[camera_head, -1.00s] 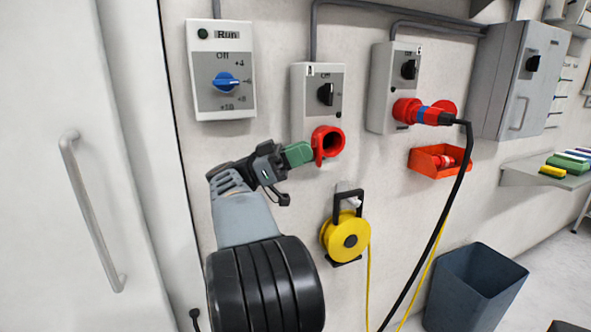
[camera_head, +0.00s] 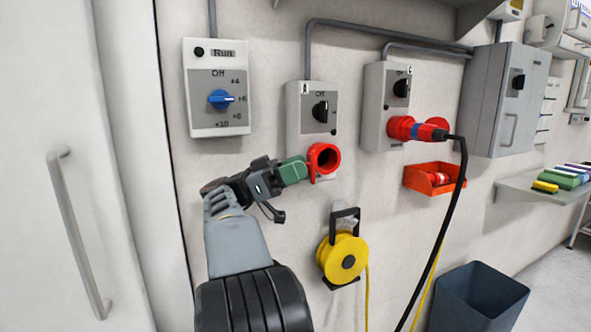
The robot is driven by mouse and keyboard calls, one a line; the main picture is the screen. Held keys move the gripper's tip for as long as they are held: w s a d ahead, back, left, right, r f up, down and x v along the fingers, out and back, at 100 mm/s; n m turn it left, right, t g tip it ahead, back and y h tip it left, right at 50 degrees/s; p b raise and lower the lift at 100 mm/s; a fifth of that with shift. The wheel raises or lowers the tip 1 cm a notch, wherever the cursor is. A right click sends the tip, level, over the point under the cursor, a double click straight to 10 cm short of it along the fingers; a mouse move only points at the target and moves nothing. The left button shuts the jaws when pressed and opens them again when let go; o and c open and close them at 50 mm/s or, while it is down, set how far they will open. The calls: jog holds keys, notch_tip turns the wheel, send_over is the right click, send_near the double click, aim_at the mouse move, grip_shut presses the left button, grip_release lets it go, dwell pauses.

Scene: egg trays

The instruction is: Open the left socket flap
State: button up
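The left socket (camera_head: 325,157) is a red round outlet below the grey switch box marked A. Its dark opening shows and faces outward to the right, not covered by a flap. A red piece at its lower left edge (camera_head: 313,174) may be the flap; my gripper partly hides that side. My gripper (camera_head: 295,170) has green fingers and is just left of the socket, its tip touching or very close to the red edge. The fingers look close together, but I cannot see a gap or anything held between them.
The right socket holds a red and blue plug (camera_head: 428,132) with a black hanging cable. A yellow cable reel (camera_head: 342,258) hangs below the left socket. A red bin (camera_head: 420,182) is on the wall. A dark waste bin (camera_head: 480,300) stands lower right. A cabinet door (camera_head: 90,120) is at left.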

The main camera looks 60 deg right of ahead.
jog(key=shift+f, duration=0.1)
jog(key=b+v, duration=0.7)
jog(key=b, duration=0.4)
jog(key=shift+w+b, duration=0.3)
jog(key=shift+a, duration=0.2)
